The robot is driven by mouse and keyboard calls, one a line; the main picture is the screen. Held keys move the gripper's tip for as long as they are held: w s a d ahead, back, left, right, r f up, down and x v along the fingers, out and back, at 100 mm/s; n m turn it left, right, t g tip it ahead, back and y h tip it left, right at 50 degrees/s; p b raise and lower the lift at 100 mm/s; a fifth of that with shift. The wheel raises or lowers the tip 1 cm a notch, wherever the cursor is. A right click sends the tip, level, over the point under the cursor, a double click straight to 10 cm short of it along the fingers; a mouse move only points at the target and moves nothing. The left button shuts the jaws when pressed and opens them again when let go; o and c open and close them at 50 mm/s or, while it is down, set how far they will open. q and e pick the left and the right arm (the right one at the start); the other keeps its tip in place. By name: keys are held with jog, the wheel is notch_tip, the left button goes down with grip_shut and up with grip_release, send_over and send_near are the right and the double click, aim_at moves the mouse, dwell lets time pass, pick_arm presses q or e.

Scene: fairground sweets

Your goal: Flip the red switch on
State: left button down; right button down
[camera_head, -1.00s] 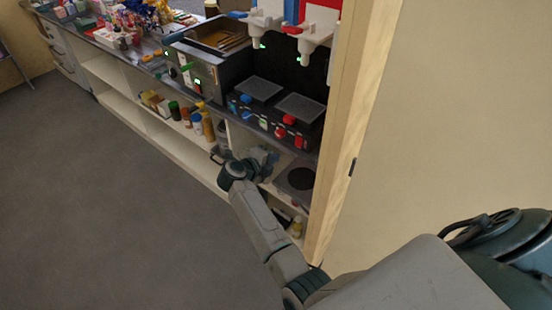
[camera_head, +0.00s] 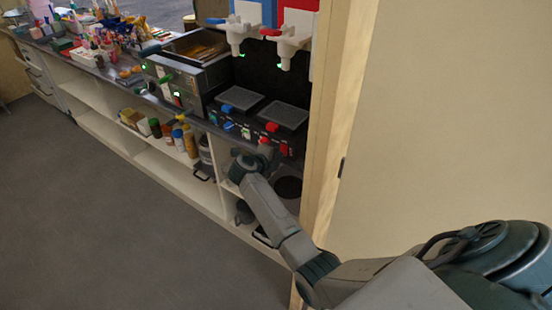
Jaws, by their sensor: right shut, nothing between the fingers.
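A black two-part machine (camera_head: 259,118) with two grey lids stands at the right end of the counter. Its front carries blue controls (camera_head: 227,108) on the left and red ones on the right. An upper red knob (camera_head: 271,127) and a lower red piece (camera_head: 284,149) show; which one is the red switch, and whether it is on, is too small to tell. My right gripper (camera_head: 266,152) is shut and empty, just in front of the red controls, and hides part of the front. I cannot tell whether it touches. My left gripper is not in view.
Dispensers with blue and red panels (camera_head: 297,30) hang above the machine. A wooden post (camera_head: 340,120) and wall stand close on the right. A grey fryer-like unit (camera_head: 185,75) is to the left. Bottles (camera_head: 190,140) fill the shelf below. The floor at left is clear.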

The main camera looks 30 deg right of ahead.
jog(key=shift+d, duration=0.1)
jog(key=shift+w+d+f, duration=0.1)
jog(key=shift+w+d+r+p, duration=0.1)
jog(key=shift+w+r+p, duration=0.05)
jog(key=shift+r+p, duration=0.75)
jog(key=shift+r, duration=0.1)
